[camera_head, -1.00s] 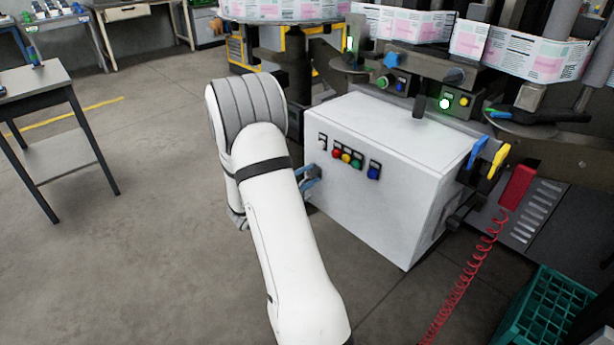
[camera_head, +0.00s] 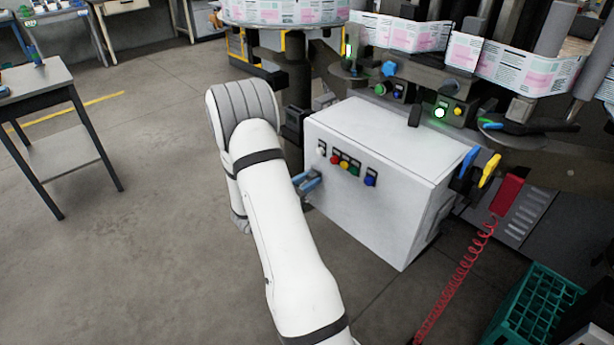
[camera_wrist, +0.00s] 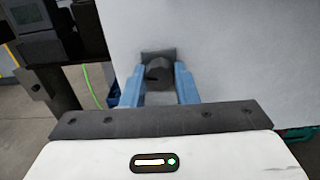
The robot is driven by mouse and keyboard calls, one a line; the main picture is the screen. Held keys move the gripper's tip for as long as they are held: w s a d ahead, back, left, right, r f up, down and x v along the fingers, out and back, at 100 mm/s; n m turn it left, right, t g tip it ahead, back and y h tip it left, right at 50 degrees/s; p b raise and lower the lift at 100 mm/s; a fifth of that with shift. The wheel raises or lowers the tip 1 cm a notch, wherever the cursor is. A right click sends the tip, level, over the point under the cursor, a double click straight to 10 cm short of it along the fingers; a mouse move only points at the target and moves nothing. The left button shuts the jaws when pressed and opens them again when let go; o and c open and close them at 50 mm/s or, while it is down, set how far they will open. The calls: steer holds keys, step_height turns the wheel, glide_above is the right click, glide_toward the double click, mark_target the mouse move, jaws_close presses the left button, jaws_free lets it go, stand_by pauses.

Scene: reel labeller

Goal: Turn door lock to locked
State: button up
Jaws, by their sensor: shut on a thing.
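The door lock (camera_wrist: 158,69) is a dark round knob on a small dark plate on the side of the white cabinet (camera_head: 345,215). It shows in the wrist view between the two blue fingers of my gripper (camera_wrist: 158,82). My gripper is shut on the knob, with one finger on each side. In the head view my gripper (camera_head: 307,182) reaches the cabinet's left side, and the lock is hidden there. I cannot tell from these frames which way the lock is turned.
The cabinet front has a row of coloured buttons (camera_head: 345,163). Blue and yellow handles (camera_head: 489,170), a red coiled cord (camera_head: 455,285) and a green crate (camera_head: 540,315) are at the right. In the wrist view a dark frame (camera_wrist: 60,45) stands left of my gripper.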

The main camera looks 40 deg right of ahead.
steer(key=shift+n+p, duration=0.55)
steer(key=shift+n, duration=0.45)
steer(key=o, duration=1)
steer(key=shift+a, duration=0.1)
steer(key=a, duration=0.7)
steer(key=shift+s+a, duration=0.3)
steer(key=shift+s, duration=0.05)
